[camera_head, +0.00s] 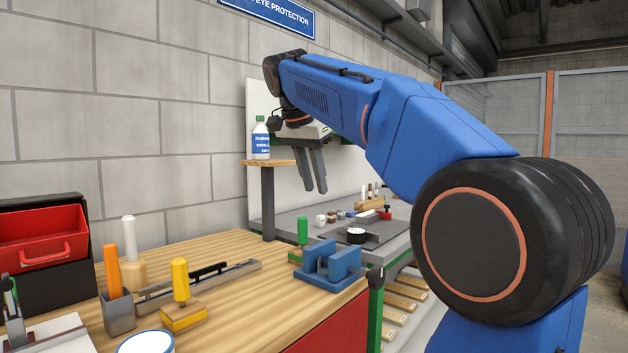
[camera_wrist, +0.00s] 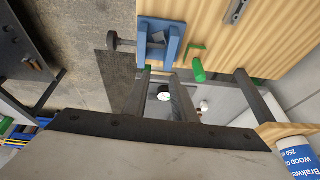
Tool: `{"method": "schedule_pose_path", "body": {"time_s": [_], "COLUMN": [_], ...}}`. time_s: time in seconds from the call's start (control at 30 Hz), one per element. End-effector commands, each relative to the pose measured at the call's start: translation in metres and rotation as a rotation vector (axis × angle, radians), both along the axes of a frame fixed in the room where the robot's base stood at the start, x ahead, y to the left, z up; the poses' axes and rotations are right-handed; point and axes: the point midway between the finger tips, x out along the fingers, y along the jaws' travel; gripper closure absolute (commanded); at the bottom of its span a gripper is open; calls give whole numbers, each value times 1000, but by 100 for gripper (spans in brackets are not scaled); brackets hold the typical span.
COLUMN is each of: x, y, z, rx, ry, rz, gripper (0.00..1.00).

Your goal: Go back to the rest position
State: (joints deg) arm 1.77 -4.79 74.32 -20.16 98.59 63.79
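My gripper (camera_head: 315,188) hangs from the raised blue arm in the head view, fingers pointing down, above the grey surface behind the wooden bench. In the wrist view my gripper (camera_wrist: 160,76) shows two grey fingers apart, with nothing held between them. A round white-faced dial (camera_wrist: 165,96) shows through the gap, well below the fingers. The same dial (camera_head: 356,236) lies on the grey surface (camera_head: 290,222) in the head view. No board is clearly visible in my gripper.
The wooden bench (camera_head: 220,252) holds a blue vise (camera_head: 327,262), a green-handled tool (camera_head: 303,232) and a yellow-handled tool (camera_head: 180,282). A white bottle (camera_head: 260,140) stands on a small raised shelf (camera_head: 268,163) close left of my gripper. A red bin (camera_head: 45,240) is at left.

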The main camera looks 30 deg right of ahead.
Motion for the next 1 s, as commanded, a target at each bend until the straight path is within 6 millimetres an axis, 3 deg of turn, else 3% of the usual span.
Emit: {"method": "schedule_pose_path", "body": {"time_s": [0.67, 0.87, 1.0], "x": [-2, -24, -51], "y": [1, 10, 22], "z": [2, -22, -59], "rx": [0, 3, 7], "ry": [0, 17, 37], "rz": [8, 130, 288], "gripper": [76, 76, 76]}}
